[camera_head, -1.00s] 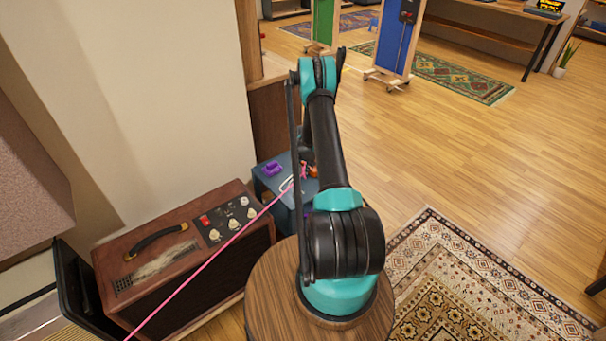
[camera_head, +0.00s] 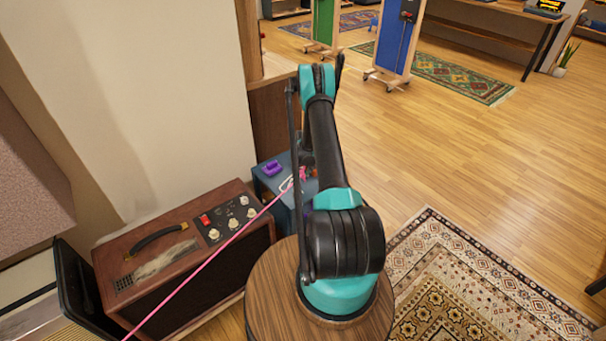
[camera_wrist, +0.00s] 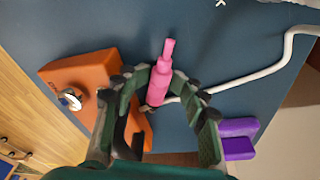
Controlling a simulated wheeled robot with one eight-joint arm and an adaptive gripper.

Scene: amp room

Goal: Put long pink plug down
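The long pink plug (camera_wrist: 160,82) shows in the middle of the wrist view, over a blue surface (camera_wrist: 200,40). My gripper (camera_wrist: 163,78) has its fingers curved in on both sides of the plug and looks shut on it. Whether the plug touches the surface cannot be told. In the head view, a bit of pink (camera_head: 303,173) shows beside my arm at the blue box (camera_head: 262,184), and a pink cable (camera_head: 215,257) runs from there to the lower left. My gripper is mostly hidden behind my arm there.
An orange block with a knob (camera_wrist: 88,78) lies left of the plug, and a purple piece (camera_wrist: 238,135) lies right. A white cable (camera_wrist: 262,72) crosses the blue surface. A brown amplifier (camera_head: 185,265) stands left of the box. Wooden floor (camera_head: 430,150) is open to the right.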

